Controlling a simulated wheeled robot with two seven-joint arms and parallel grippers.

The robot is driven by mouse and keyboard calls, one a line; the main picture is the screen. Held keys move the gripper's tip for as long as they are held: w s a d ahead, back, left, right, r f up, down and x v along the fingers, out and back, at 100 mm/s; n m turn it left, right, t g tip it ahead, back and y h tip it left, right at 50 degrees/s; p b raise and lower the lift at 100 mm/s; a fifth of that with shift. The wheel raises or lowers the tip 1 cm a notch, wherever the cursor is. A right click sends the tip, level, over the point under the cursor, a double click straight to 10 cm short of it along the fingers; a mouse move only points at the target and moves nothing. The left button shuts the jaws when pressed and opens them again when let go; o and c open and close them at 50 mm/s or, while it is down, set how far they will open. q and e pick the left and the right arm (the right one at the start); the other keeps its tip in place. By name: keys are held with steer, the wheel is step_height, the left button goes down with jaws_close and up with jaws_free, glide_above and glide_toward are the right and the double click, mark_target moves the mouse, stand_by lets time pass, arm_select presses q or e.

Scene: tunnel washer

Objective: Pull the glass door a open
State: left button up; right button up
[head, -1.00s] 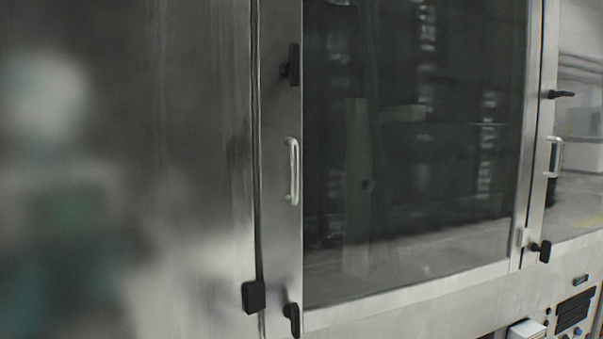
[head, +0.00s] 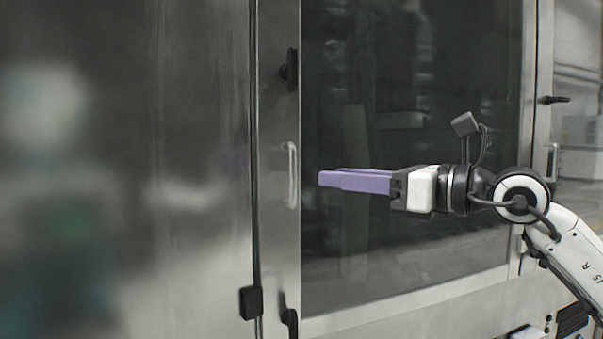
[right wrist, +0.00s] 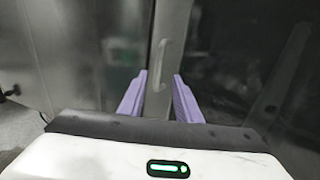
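The glass door (head: 390,255) has a dark pane in a steel frame and looks closed. Its vertical metal handle (head: 292,175) is on the left frame strip. My right gripper (head: 320,179), with purple fingers, comes in from the right in front of the pane and points left at the handle, a short gap away. In the right wrist view the fingers (right wrist: 162,78) are apart with nothing between them, and the handle (right wrist: 161,62) shows ahead, roughly in line with the gap. My left gripper is not in view.
Black latches (head: 292,69) sit above and below the handle on the door's left edge. A black block (head: 251,302) is on the steel panel to the left. A second door with its own handle (head: 552,160) is at the far right.

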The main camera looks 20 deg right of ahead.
mark_target(301, 174)
steer(key=p+x, duration=0.2)
steer(key=x, duration=0.6)
steer(key=shift+w+a, duration=0.25)
steer(key=shift+a, duration=0.05)
jaws_close()
